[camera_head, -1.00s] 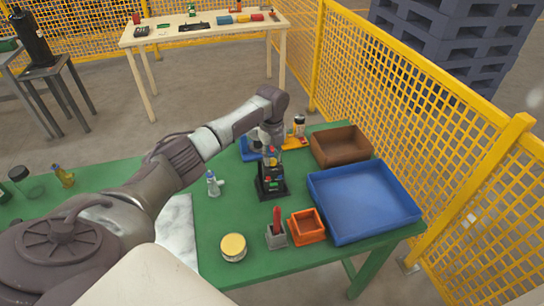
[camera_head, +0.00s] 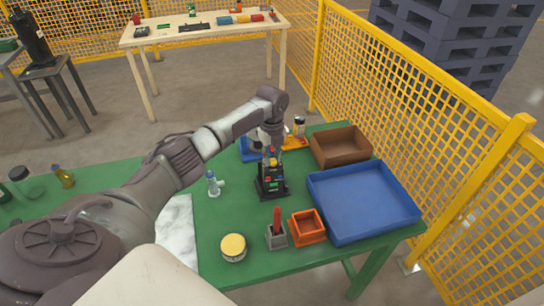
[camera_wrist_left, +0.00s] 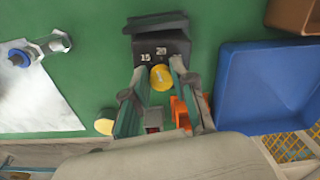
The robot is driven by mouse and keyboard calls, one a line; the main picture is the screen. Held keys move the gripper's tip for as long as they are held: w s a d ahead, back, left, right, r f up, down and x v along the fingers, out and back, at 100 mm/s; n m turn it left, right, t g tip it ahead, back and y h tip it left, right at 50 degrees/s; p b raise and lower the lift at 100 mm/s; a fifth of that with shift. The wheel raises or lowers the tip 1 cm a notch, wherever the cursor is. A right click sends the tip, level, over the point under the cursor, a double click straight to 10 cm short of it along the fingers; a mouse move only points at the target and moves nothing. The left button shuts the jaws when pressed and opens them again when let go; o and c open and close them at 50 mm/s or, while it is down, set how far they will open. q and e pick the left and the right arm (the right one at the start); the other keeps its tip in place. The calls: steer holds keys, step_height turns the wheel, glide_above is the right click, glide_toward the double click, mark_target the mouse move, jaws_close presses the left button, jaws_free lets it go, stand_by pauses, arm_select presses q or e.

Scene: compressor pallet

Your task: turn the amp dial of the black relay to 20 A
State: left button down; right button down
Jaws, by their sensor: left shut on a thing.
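The black relay (camera_head: 271,188) stands on the green table in the head view, with small coloured parts on its front. In the left wrist view the relay (camera_wrist_left: 165,47) shows white numbers 15 and 20 on its face. Its round yellow dial (camera_wrist_left: 161,80) sits just below these numbers, with a small pale mark whose exact direction I cannot tell. My left gripper (camera_wrist_left: 161,73) has its fingers on both sides of the dial and is shut on it. In the head view the left gripper (camera_head: 271,149) is above the relay. My right gripper is out of view.
A blue tray (camera_head: 395,235), an orange bin (camera_head: 308,238) and a brown bin (camera_head: 327,158) lie right of the relay. A grey holder (camera_head: 276,240), a yellow-lidded tin (camera_head: 233,258) and a small bottle (camera_head: 213,186) stand nearby. A yellow mesh fence (camera_head: 430,115) runs behind.

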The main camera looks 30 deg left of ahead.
mark_target(272, 159)
arm_select(q)
steer(key=c, duration=0.9)
jaws_free()
steer(key=shift+c, duration=0.2)
step_height(272, 159, up, 12)
